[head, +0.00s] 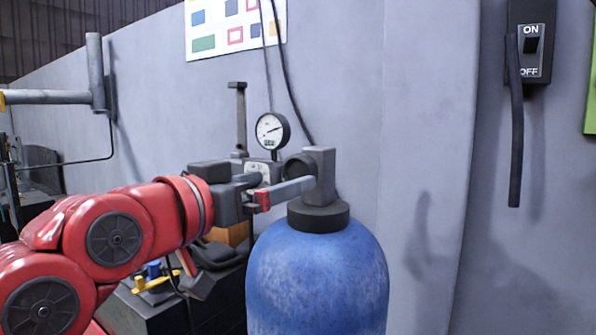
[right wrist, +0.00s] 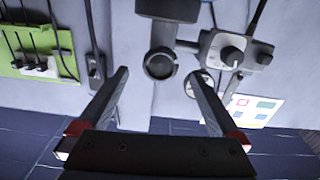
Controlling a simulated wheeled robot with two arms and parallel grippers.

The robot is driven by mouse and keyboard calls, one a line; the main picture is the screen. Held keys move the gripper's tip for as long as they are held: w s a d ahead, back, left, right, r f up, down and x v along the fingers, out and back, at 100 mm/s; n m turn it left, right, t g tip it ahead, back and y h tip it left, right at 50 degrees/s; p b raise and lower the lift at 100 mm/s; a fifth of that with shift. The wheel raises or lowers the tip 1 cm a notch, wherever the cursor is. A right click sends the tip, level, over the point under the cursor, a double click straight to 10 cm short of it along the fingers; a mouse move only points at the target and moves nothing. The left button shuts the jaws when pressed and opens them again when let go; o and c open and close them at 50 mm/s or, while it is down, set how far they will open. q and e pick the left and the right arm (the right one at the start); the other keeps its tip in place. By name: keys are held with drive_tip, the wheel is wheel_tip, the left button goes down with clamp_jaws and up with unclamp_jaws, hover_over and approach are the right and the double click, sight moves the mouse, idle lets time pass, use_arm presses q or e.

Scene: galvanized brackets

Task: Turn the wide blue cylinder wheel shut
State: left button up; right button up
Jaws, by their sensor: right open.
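The wide blue cylinder (head: 317,275) stands upright in the lower middle of the head view, with a dark collar (head: 318,217) and a grey valve block on top. Its dark round wheel (head: 298,166) is on the left side of the block. The wheel also shows in the right wrist view (right wrist: 160,64). My right gripper (head: 287,180) is open beside the wheel. In the right wrist view its two fingers (right wrist: 159,76) are spread, with the wheel between and just beyond their tips. Contact cannot be told. My left gripper is not in view.
A round gauge (head: 271,130) and a dark upright bar (head: 241,116) stand behind my gripper. An ON/OFF switch box (head: 531,45) with a hanging cable is on the wall (head: 425,140) at right. A dark bench with a yellow-and-blue item (head: 153,277) is below my arm.

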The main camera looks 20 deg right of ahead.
sight(295, 176)
drive_tip(key=x, duration=0.6)
drive_tip(key=shift+w+d, duration=0.2)
drive_tip(key=shift+c, duration=0.2)
